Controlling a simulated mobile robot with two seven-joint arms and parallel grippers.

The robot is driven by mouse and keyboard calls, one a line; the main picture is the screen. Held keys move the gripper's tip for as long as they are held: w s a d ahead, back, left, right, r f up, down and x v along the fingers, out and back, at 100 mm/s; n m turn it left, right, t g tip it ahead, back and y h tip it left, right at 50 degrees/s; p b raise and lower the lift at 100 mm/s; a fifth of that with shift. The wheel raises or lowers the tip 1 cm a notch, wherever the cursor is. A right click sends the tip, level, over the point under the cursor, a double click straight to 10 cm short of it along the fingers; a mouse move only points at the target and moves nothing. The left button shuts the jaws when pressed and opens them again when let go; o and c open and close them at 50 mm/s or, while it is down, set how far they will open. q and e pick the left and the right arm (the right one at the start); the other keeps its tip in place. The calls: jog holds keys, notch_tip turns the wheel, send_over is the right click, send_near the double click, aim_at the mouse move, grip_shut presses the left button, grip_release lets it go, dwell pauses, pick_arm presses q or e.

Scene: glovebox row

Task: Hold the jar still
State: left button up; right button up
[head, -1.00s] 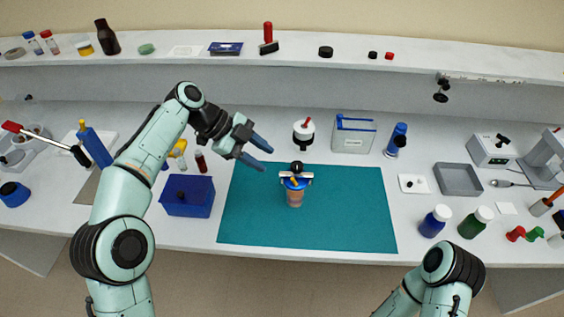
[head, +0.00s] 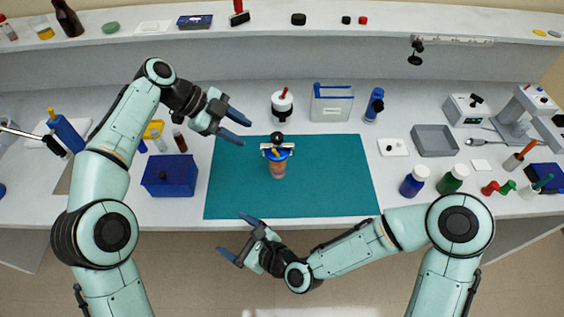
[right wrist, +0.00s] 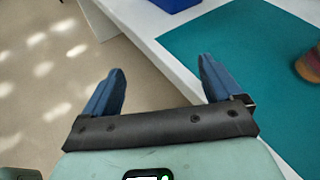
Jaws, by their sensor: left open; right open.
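The jar (head: 278,170) stands upright on the teal mat (head: 325,190) in the head view. It is orange-brown with a blue top, and a silver clamp-like piece with a black knob sits over it. In the right wrist view only an edge of the jar (right wrist: 308,66) shows at the right. My left gripper (head: 236,127) is open and empty, above and left of the jar, apart from it. My right gripper (head: 232,237) is open and empty at the bench's front edge, below and left of the jar; its two blue fingers (right wrist: 160,90) show in the right wrist view.
A blue box (head: 169,176) stands left of the mat. A white container with a red stick (head: 282,105) and a clear bin (head: 332,104) stand behind it. Blue (head: 413,182) and green (head: 452,180) bottles stand to the right. The mat around the jar is clear.

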aim_at(279, 173)
jog(key=w+d+r+m+t+h, duration=0.2)
jog(key=w+d+r+m+t, duration=0.2)
jog(key=w+r+t, duration=0.15)
jog(key=w+d+r+m+t+h, duration=0.1)
jog(key=w+d+r+m+t, duration=0.2)
jog(key=w+d+r+t, duration=0.3)
jog(key=w+f+m+h, duration=0.1)
jog(key=w+d+m+g+h, duration=0.1)
jog(key=w+f+m+g+h, duration=0.1)
jog(key=w+h, duration=0.1)
jog(key=shift+d+f, duration=0.15)
jog(key=shift+f, duration=0.15)
jog(key=shift+w+d+f, duration=0.15)
jog(key=shift+f, duration=0.15)
notch_tip(279, 173, down, 8)
jog(key=shift+f, duration=0.2)
jog(key=x, duration=0.7)
jog(key=shift+w+r, duration=0.2)
jog(key=shift+w, duration=0.05)
jog(key=c, duration=1.3)
